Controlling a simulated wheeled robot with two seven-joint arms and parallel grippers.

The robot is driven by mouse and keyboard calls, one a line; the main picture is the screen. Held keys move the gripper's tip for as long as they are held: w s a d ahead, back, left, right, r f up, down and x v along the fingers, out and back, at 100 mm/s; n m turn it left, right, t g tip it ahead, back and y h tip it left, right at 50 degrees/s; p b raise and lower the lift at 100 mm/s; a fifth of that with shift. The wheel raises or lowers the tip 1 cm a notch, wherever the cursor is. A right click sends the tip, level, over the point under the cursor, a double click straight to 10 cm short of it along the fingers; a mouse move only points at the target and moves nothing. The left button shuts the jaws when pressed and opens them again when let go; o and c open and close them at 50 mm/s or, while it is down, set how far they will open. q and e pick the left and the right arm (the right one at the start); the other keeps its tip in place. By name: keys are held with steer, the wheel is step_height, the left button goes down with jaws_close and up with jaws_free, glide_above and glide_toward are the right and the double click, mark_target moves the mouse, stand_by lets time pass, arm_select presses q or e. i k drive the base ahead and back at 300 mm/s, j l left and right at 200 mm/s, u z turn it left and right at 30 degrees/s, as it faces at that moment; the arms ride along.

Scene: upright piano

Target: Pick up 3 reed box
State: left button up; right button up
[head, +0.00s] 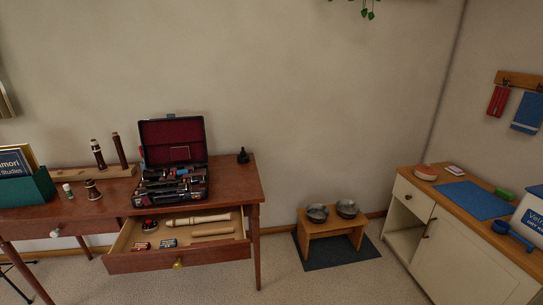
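No gripper shows in the head view. A wooden desk (232,183) stands against the wall at left with its drawer (128,263) pulled open. A pale recorder-like instrument (198,220) and a wooden piece (212,232) lie to the right in the drawer.
An open instrument case (172,142) with dark pieces sits on the desktop. Upright instrument parts (98,154) stand at left beside a green box (25,188). A stool (331,227) with two metal bowls and a white cabinet (452,258) stand to the right. Carpet between them is partly free.

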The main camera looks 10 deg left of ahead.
mark_target(137, 247)
steer(key=u, duration=1.25)
